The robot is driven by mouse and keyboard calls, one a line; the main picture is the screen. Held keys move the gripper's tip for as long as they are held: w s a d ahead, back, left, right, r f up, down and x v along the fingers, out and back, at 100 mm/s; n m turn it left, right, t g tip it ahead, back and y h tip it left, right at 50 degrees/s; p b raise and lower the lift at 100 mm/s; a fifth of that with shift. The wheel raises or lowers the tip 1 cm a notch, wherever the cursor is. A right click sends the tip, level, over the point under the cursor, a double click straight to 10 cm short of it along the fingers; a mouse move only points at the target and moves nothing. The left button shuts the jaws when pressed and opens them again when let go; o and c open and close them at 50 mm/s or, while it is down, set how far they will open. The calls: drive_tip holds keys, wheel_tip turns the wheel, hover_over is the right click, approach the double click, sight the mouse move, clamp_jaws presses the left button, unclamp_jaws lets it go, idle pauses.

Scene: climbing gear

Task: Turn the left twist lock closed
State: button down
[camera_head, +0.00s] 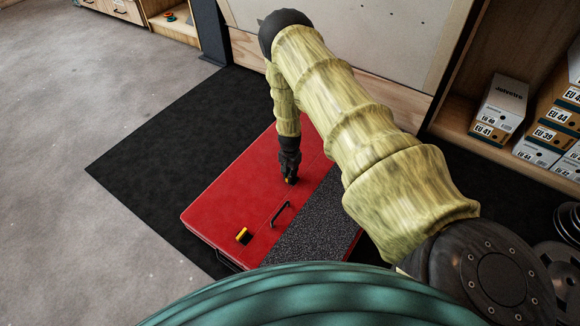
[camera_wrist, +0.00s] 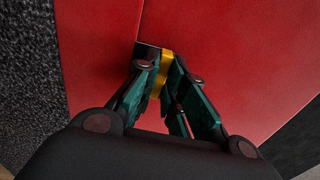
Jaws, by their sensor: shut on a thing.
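A red case (camera_head: 225,205) lies flat on a black mat. Its lid carries two twist locks with yellow bars. One yellow and black twist lock (camera_head: 243,236) is toward the near left, free of my gripper. My gripper (camera_head: 289,180) points down at the farther lock, which it mostly hides in the head view. In the wrist view my gripper (camera_wrist: 163,70) has its fingers on both sides of that lock's yellow bar (camera_wrist: 160,78), shut on it. A bit of the lock's black base shows beside the fingertips. The bar's exact angle is hard to tell.
A black handle (camera_head: 281,214) stands up between the two locks. A dark speckled strip (camera_head: 302,234) runs along the case's right side. Shelves with shoe boxes (camera_head: 500,100) are at the right. The mat (camera_head: 155,160) and floor left of the case are clear.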

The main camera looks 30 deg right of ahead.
drive_tip(key=c, duration=1.5)
unclamp_jaws()
drive_tip(key=shift+s, duration=0.1)
drive_tip(key=shift+r, duration=0.1)
wheel_tip(320, 180, up, 12)
drive_tip(key=shift+s, duration=0.1)
